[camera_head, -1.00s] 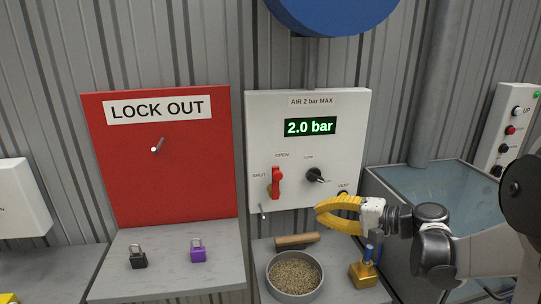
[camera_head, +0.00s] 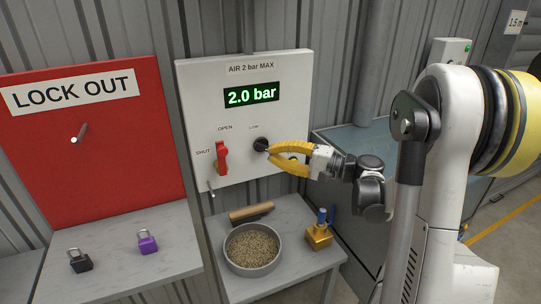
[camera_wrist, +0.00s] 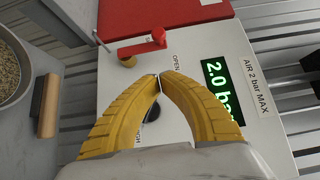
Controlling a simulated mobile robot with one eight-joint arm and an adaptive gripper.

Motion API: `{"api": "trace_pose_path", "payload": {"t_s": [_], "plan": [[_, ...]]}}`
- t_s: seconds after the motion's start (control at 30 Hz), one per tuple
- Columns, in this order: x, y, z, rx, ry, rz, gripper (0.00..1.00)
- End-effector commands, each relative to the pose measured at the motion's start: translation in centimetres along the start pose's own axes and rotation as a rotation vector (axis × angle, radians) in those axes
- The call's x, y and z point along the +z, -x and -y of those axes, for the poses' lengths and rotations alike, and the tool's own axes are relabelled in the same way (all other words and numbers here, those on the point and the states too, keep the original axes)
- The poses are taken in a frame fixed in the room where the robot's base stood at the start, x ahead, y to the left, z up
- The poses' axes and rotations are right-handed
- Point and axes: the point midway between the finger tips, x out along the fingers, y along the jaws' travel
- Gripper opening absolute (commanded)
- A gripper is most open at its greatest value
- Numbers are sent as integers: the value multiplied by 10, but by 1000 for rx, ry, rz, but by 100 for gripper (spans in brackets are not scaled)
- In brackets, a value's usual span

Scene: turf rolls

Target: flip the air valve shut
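The air valve's red lever (camera_head: 221,158) is on the white panel (camera_head: 290,75), upright toward the OPEN label, with SHUT to its left. The display reads 2.0 bar. In the wrist view the lever (camera_wrist: 140,47) shows just beyond my fingertips, apart from them. My yellow-fingered gripper (camera_head: 269,152) is in front of the panel, right of the lever and close to the black knob (camera_head: 261,143). In the wrist view the fingertips (camera_wrist: 158,77) meet, with nothing seen held between them. The fingers partly hide the knob and the display there.
A red LOCK OUT board (camera_head: 120,150) is at the left, with a black padlock (camera_head: 80,261) and a purple padlock (camera_head: 147,242) on the shelf below. Under the panel are a bowl of grain (camera_head: 252,250), a wooden-handled tool (camera_head: 251,212) and a brass block (camera_head: 318,237).

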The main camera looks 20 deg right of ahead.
Motion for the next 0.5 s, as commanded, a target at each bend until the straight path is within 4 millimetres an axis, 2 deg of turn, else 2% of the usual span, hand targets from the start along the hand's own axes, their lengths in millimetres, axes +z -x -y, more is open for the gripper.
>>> {"api": "trace_pose_path", "payload": {"t_s": [0.1,0.3,0.5], "plan": [[2,-27,-2,0,0,6,0],[1,-70,-2,0,0,4,0],[20,-91,-2,0,0,2,0]]}}
